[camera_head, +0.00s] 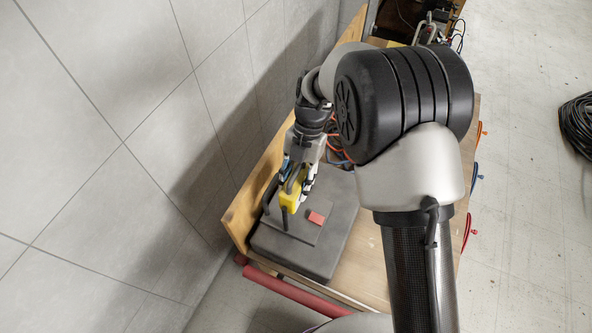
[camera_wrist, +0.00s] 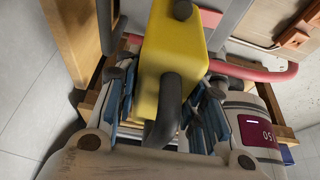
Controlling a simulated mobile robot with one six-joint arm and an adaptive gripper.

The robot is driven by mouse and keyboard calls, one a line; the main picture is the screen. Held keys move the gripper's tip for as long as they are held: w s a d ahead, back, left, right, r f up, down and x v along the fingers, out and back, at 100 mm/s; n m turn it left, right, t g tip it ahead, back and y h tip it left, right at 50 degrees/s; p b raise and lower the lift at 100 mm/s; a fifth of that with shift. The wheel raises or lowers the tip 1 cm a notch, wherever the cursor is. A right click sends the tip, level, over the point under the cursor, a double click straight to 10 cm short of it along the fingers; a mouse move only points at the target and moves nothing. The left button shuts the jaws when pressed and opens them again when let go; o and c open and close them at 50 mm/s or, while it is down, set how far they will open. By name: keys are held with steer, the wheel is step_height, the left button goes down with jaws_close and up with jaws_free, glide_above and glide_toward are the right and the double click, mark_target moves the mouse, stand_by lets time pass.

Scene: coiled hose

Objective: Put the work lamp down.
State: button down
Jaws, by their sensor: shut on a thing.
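The work lamp (camera_head: 294,194) has a yellow body with dark parts. In the wrist view, the yellow body (camera_wrist: 172,58) fills the upper middle, with a black curved handle (camera_wrist: 170,100) facing the camera. My gripper (camera_head: 297,172) points down, shut on the lamp. In the wrist view its blue-padded fingers (camera_wrist: 165,115) stand either side of the handle. The lamp is over a dark grey slab (camera_head: 335,235) with a thinner square plate and a red patch (camera_head: 316,218) on top. I cannot tell whether the lamp touches it.
The slab lies on a wooden bench (camera_head: 372,262) beside a tiled wall (camera_head: 120,130). A red tube (camera_head: 300,293) runs along the near end. Orange cable (camera_head: 337,150) lies behind the gripper. A coiled black hose (camera_head: 577,122) is on the floor at right.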

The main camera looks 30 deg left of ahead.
steer(key=shift+f, duration=2.55)
steer(key=c, duration=1)
jaws_free()
steer(key=shift+f, duration=0.1)
steer(key=shift+c, duration=0.2)
steer(key=shift+r, duration=0.2)
steer(key=v, duration=1.2)
